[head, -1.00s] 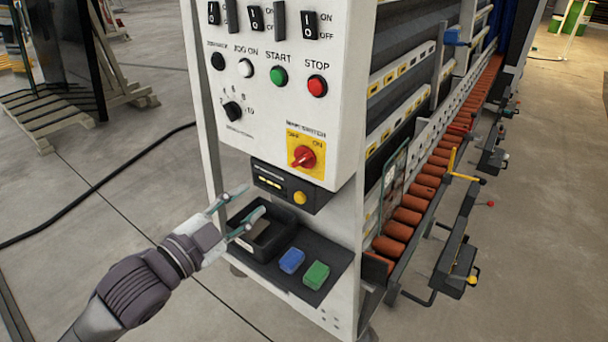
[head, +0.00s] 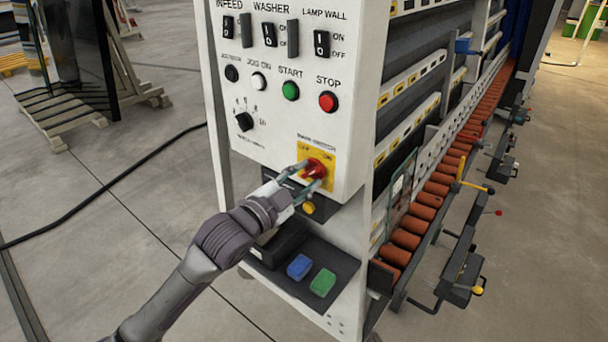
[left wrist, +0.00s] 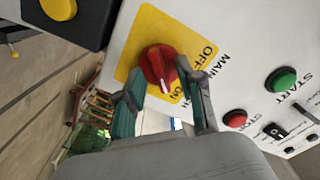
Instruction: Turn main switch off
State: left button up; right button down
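The main switch is a red rotary knob (head: 314,167) on a yellow plate (head: 331,181) low on the white control panel. In the left wrist view the knob (left wrist: 157,66) shows its white mark on the side of the ON label. My left gripper (head: 307,177) is at the knob, with its fingers apart. In the left wrist view the fingertips (left wrist: 166,80) stand on either side of the knob's near edge, with a gap visible at the right finger. Firm contact cannot be made out. My right gripper is in neither view.
Above the switch are the green START button (head: 290,90), the red STOP button (head: 328,101) and rocker switches. A yellow button (head: 309,208) sits just below. A shelf with a blue block (head: 299,266) and a green block (head: 322,282) lies under the panel.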

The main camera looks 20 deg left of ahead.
pick_arm(q)
grip_shut()
dwell(0.4)
jog(key=shift+r+n+p, duration=0.15)
jog(key=shift+n+p, duration=0.85)
jog(key=n+p, duration=0.3)
jog(key=n, duration=0.1)
jog(key=n+p, duration=0.4)
jog(key=n, duration=0.2)
jog(key=shift+n+p, duration=0.3)
jog(key=shift+n, duration=0.1)
jog(key=n+p, duration=0.2)
jog(key=n, duration=0.3)
